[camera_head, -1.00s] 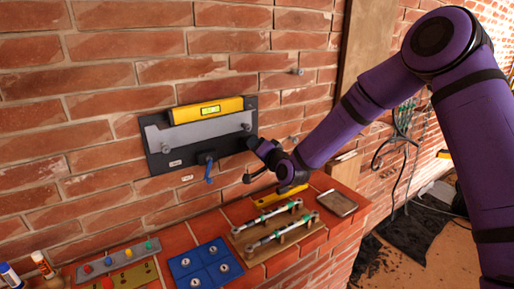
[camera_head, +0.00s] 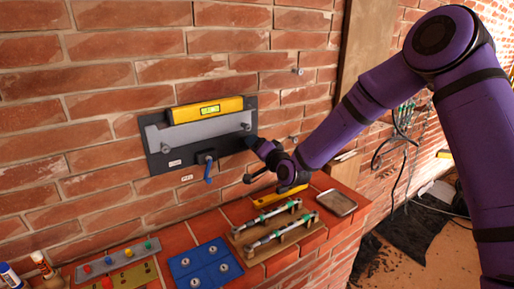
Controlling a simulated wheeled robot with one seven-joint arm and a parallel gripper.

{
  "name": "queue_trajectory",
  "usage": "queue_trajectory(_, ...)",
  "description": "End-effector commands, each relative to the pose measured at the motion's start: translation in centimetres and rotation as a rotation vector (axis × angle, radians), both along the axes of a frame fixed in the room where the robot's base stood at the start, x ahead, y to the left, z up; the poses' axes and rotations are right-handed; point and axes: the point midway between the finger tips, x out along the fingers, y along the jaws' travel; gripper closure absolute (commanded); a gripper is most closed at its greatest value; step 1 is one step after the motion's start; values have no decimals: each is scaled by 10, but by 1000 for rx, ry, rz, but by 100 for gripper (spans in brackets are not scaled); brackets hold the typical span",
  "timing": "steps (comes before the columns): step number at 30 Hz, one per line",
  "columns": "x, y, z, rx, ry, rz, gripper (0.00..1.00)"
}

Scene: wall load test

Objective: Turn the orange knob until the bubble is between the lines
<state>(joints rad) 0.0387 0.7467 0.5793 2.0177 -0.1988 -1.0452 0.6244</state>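A yellow spirit level (camera_head: 232,104) rests on a grey bar (camera_head: 190,133) fixed to a black plate (camera_head: 158,160) on the brick wall. Its greenish vial (camera_head: 210,110) faces me near the level's middle; the bubble and lines are too small to tell apart. The bar looks slightly higher at its right end. A blue lever (camera_head: 208,172) hangs at the plate's lower edge. I see no orange knob; it may be hidden by my gripper. My gripper (camera_head: 252,146) is at the plate's right edge, seen from behind; its fingers are too small and dark to read.
A brick ledge below carries a blue board (camera_head: 205,268), a wooden rack with two rods (camera_head: 283,236), a yellow tool (camera_head: 281,197), a metal tray (camera_head: 338,203) and a grey strip with coloured knobs (camera_head: 118,256). Bolts stick out of the wall near the plate.

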Motion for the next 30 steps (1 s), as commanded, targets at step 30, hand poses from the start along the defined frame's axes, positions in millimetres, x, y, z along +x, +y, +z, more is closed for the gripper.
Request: queue_trajectory(30, -86, -58, -1, 0, 1, -1, 35)
